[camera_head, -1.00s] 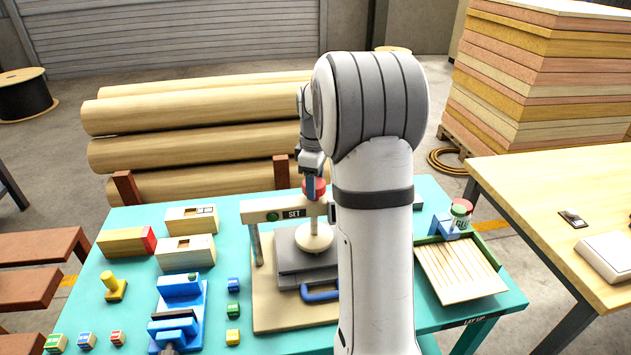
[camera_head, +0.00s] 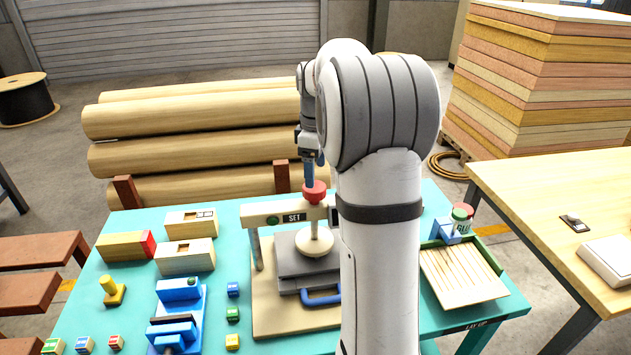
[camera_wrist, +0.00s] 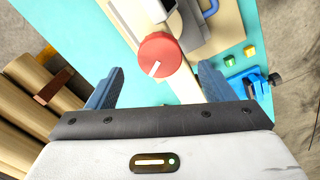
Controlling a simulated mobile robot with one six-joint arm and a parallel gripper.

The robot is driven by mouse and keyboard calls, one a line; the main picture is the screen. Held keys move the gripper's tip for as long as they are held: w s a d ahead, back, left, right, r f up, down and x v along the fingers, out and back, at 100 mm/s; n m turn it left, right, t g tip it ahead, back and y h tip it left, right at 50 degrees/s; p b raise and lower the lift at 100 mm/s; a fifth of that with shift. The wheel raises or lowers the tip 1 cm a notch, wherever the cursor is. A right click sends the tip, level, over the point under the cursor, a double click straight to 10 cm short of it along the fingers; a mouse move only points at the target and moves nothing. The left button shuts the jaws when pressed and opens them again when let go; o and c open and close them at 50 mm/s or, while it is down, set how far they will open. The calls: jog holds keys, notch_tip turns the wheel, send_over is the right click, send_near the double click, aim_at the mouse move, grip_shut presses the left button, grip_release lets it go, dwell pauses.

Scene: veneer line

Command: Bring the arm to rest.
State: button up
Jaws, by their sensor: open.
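My gripper (camera_wrist: 158,85) is open and empty in the wrist view, with its two blue fingers spread apart. In that view a red knob (camera_wrist: 160,55) with a white mark shows between and beyond the fingers. In the head view my gripper (camera_head: 311,172) points down just above the red knob (camera_head: 314,192) on top of the press (camera_head: 262,212) labelled SET. I cannot tell the exact gap between them. My forearm hides the right part of the press in the head view.
Logs (camera_head: 200,155) lie behind the table. A wooden bench (camera_head: 560,190) stands at right.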

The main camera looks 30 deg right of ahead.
jog(key=shift+r, duration=1.15)
